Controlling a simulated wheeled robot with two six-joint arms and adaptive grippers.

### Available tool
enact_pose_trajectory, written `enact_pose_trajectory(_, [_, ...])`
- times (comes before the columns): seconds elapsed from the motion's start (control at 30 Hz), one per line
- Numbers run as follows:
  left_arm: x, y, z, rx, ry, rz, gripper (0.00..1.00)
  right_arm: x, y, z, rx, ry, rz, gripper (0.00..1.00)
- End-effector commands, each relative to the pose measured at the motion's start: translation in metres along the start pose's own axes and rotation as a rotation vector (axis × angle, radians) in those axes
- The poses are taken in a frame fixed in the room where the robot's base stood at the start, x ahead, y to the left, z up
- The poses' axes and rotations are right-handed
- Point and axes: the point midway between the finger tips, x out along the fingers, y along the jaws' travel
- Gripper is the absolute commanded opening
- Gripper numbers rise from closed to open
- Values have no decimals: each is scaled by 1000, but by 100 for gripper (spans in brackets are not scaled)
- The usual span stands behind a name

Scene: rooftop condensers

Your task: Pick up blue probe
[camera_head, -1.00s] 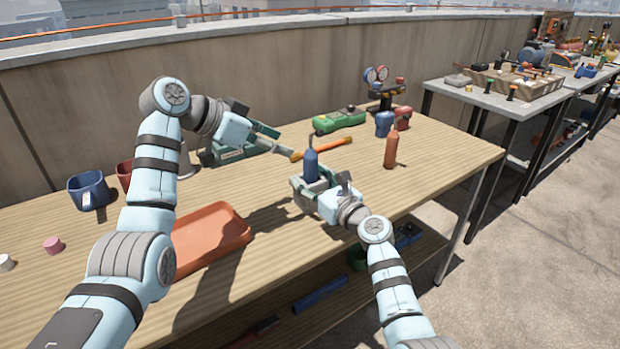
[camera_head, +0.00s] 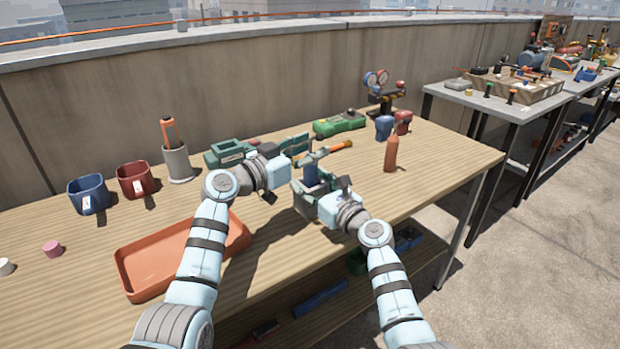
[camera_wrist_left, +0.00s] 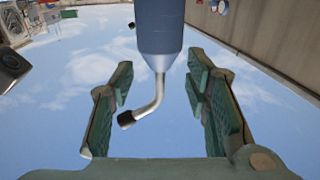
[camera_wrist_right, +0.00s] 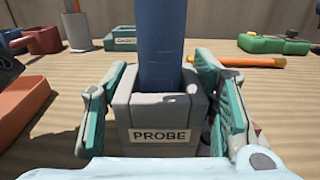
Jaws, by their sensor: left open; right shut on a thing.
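The blue probe (camera_head: 312,175) stands upright over the table, in a grey block labelled PROBE (camera_wrist_right: 158,135) in the right wrist view. My right gripper (camera_head: 318,189) is shut on that block, with a finger on each side. My left gripper (camera_head: 303,157) is open beside the top of the probe. In the left wrist view the probe's blue body (camera_wrist_left: 158,28) enters from the top. Its bent metal tip (camera_wrist_left: 152,98) with a dark end lies between the open left fingers, which look apart from it.
An orange tray (camera_head: 150,268) lies at the left front. A blue mug (camera_head: 88,194), a red mug (camera_head: 136,180) and a grey cup (camera_head: 177,163) stand behind it. An orange bottle (camera_head: 391,154) stands to the right. A green device (camera_head: 340,124) lies behind.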

Motion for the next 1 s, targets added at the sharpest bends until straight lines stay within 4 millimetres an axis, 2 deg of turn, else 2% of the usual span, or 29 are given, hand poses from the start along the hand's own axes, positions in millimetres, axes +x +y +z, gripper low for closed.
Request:
enact_pose_trajectory(0.23, [6,0,1,1,-2,-1,43,0,0,0,1,1,-1,16])
enact_pose_trajectory(0.27, [5,0,1,1,-2,-1,40,0,0,0,1,1,-1,16])
enact_pose_trajectory(0.5, [5,0,1,0,-2,-1,2,0,0,-1,1,1,-1,16])
enact_pose_trajectory(0.53, [5,0,1,0,-2,-1,0,0,0,-1,1,1,-1,16])
enact_pose_trajectory(1.0, [5,0,-3,-2,0,2,0,0,0,-1,1,1,0,16])
